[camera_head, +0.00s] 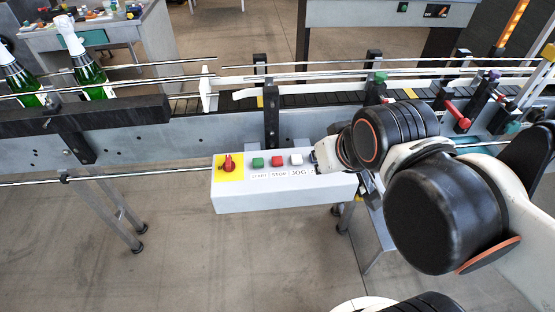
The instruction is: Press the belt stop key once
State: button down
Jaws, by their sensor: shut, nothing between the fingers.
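The control box (235,196) is a pale grey panel on the front of the conveyor. On its top, the red key (277,161) sits above the STOP label, between the green key (257,162) above START and the white key (296,159) above JOG. The red key is uncovered and nothing touches it. My gripper (368,188) is by the box's right end, to the right of the keys, and is shut and empty. My own wrist and arm partly hide it, along with the box's right end.
A red knob (228,163) on a yellow plate stands left of the keys. A dark upright bracket (271,115) rises behind them. Green bottles (89,70) with white tops stand at the conveyor's left, beside the guide rails. The floor in front of the box is clear.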

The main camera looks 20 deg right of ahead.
aim_at(276, 161)
jog(key=k+j+z, duration=0.2)
jog(key=j+z, duration=0.2)
jog(key=k+j+z, duration=0.2)
jog(key=z, duration=0.25)
jog(key=k, duration=0.05)
